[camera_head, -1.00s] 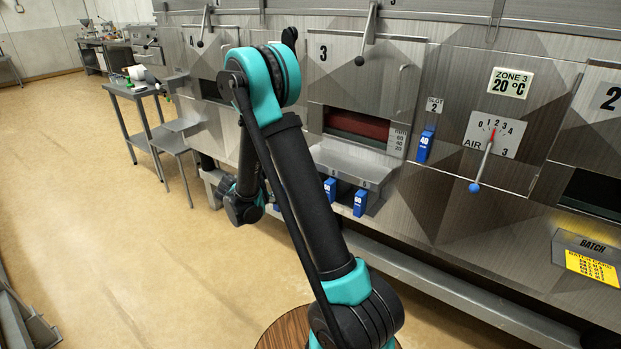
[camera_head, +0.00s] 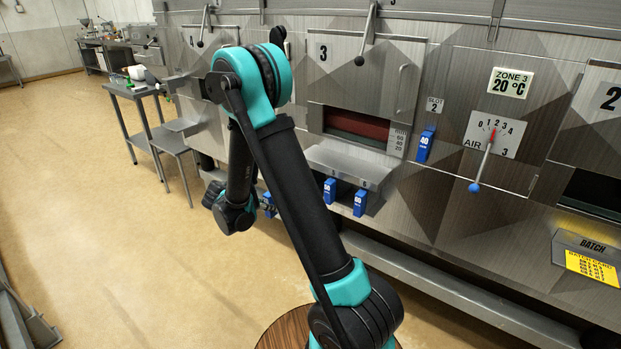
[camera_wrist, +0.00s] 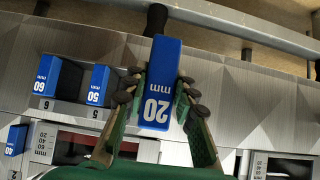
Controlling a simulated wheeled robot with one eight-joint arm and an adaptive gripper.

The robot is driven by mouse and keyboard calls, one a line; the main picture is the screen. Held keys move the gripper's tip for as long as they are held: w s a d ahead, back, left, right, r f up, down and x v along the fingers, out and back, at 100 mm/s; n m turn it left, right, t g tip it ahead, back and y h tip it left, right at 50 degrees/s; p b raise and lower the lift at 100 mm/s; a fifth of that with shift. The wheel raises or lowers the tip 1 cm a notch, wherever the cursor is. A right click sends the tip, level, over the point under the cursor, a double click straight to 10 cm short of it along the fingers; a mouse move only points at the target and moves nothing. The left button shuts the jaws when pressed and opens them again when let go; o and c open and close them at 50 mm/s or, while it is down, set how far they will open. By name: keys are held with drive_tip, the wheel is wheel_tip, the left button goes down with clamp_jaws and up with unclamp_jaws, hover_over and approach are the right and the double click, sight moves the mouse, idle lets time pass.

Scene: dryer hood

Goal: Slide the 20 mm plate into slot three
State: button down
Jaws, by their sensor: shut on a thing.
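The blue 20 mm plate (camera_wrist: 158,85) is held between the green-and-black fingers of my gripper (camera_wrist: 157,95) in the wrist view. Its white label reads upside down there, and the plate is clear of the rack. In the head view my gripper (camera_head: 262,207) is mostly hidden by my own arm, and a bit of blue shows beside it, low in front of the machine. Slot two, marked by a label (camera_head: 435,104), has a blue 40 plate (camera_head: 425,146) in it. I cannot make out a slot three label.
A rack ledge (camera_head: 350,165) under door 3 holds a 60 mm plate (camera_wrist: 48,77) and a 50 mm plate (camera_wrist: 97,85). An air lever (camera_head: 482,165) sticks out on the right. A long rail (camera_head: 450,290) runs low along the machine. The floor at left is open.

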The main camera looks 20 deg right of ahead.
drive_tip(key=s+a, duration=0.1)
drive_tip(key=a, duration=0.1)
drive_tip(key=s+a, duration=0.2)
drive_tip(key=shift+s+a, duration=0.2)
drive_tip(key=shift+a, duration=0.15)
